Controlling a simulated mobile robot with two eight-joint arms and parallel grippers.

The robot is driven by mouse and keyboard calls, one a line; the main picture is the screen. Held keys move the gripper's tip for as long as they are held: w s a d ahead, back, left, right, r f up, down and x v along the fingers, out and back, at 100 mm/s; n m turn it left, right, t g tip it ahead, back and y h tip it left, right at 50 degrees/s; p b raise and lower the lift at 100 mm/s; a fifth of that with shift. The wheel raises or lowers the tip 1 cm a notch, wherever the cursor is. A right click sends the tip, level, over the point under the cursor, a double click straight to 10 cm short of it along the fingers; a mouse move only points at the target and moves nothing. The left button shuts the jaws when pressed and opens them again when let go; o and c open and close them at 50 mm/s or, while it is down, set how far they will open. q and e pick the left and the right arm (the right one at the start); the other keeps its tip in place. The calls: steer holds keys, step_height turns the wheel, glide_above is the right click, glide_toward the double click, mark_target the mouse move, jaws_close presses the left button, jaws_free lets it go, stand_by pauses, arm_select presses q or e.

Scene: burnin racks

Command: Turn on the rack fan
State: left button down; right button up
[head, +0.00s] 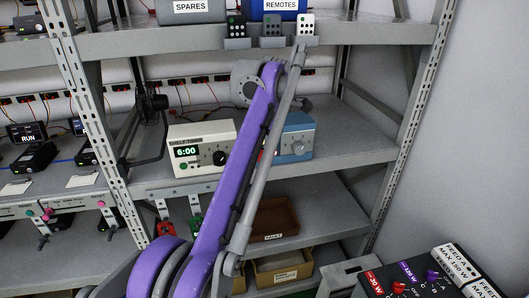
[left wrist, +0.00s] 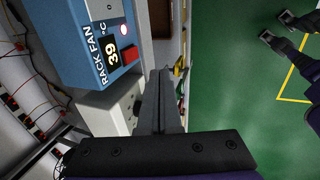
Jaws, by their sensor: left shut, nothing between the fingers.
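The blue rack fan box (head: 297,137) stands on the middle shelf in the head view, partly hidden behind my purple left arm. In the left wrist view its face (left wrist: 87,42) reads RACK FAN and 39 °C, with a red square button (left wrist: 129,55) and a small glowing lamp (left wrist: 123,31). My left gripper (left wrist: 165,74) is shut and empty, just right of and below the button in that view, apparently apart from it. It cannot be made out in the head view. My right gripper (left wrist: 274,27) is open over the green floor.
A cream timer box (head: 203,146) showing 6:00 stands left of the blue box. A black fan-like unit (head: 153,101) is farther left. Small remotes (head: 271,30) hang on the upper shelf edge. Brown bins (head: 274,221) sit below; a switch panel (head: 410,285) is at lower right.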

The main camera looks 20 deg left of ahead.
mark_target(262, 156)
arm_select(q)
steer(key=w+a+f, duration=0.1)
steer(key=w+f, duration=0.1)
steer(key=f, duration=0.1)
steer(key=w+a+f, duration=0.1)
steer(key=a+f, duration=0.1)
steer(key=f, duration=0.1)
steer(key=w+a+f, duration=0.1)
steer(key=w+f, duration=0.1)
steer(key=f, duration=0.1)
steer(key=shift+w+a+f+b, duration=0.15)
steer(key=shift+w+f+b, duration=0.05)
steer(key=shift+w+b, duration=0.15)
steer(key=shift+s, duration=0.1)
arm_select(e)
steer(key=shift+s+f, duration=0.3)
steer(key=shift+f, duration=0.35)
arm_select(q)
steer(key=shift+a+f+t, duration=0.15)
steer(key=shift+t, duration=0.15)
arm_select(e)
steer(key=shift+s+f, duration=0.1)
arm_select(q)
steer(key=shift+r, duration=0.25)
